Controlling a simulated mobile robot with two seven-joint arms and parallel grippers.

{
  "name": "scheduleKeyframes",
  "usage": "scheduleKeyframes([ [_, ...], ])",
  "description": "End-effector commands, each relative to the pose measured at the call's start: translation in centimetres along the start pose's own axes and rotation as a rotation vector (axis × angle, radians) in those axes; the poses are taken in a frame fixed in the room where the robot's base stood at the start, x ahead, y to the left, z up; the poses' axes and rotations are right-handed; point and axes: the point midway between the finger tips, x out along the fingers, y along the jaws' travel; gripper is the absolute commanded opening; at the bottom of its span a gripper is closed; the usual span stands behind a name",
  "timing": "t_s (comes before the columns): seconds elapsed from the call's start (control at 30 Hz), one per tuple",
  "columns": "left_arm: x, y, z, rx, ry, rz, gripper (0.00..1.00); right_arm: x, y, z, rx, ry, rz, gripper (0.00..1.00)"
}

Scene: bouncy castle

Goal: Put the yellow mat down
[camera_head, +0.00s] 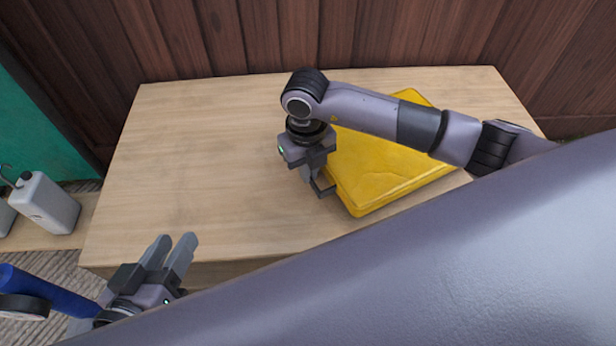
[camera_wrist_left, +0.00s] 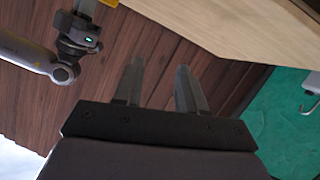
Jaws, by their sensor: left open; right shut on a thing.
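The yellow mat (camera_head: 384,168) is a flat, thick slab on or just over the right half of the wooden table (camera_head: 190,150); I cannot tell whether it touches the top. My right gripper (camera_head: 322,186) is shut on the mat's left edge, and my right arm hides part of the mat. A bit of yellow by the right gripper also shows at the top of the left wrist view (camera_wrist_left: 108,2). My left gripper (camera_head: 178,250) is open and empty, off the table's front left corner. Its two fingers also show in the left wrist view (camera_wrist_left: 160,85).
The left half of the tabletop is bare. A white jug (camera_head: 45,203) stands left of the table, beside a teal panel (camera_head: 35,130). A dark wooden plank wall (camera_head: 350,35) runs behind the table. A large part of my arm covers the lower right.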

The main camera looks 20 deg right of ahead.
Motion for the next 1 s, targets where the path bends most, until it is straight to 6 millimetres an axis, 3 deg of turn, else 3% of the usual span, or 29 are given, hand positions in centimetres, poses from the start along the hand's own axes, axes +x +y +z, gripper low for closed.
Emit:
scheduleKeyframes([
  [0.03, -0.1, -0.3, 0.3, 0.022, 0.012, -0.009, 0.40, 1.4, 0.0, 0.0, 0.001, 0.002, -0.001, 0.00],
  [0.1, -0.3, -0.5, 0.2, 0.039, 0.024, -0.017, 0.40, 2.2, 0.0, 0.0, 0.000, 0.001, -0.001, 0.00],
  [0.5, -0.4, -0.7, 0.1, 0.054, 0.032, -0.025, 0.40, 2.7, 0.0, 0.1, -0.001, -0.001, -0.001, 0.00],
  [0.6, -0.5, -0.6, -0.1, 0.055, 0.033, -0.025, 0.40, 2.6, 0.1, 0.0, -0.001, 0.000, 0.000, 0.30],
  [0.87, -0.5, -0.6, -0.1, 0.054, 0.033, -0.024, 0.40, 2.6, 0.1, 0.0, -0.001, 0.000, 0.000, 0.30],
  [1.0, -0.6, -0.3, -0.4, 0.044, 0.029, -0.018, 0.40, 1.6, 0.0, 0.1, -0.001, -0.002, 0.000, 0.30],
])
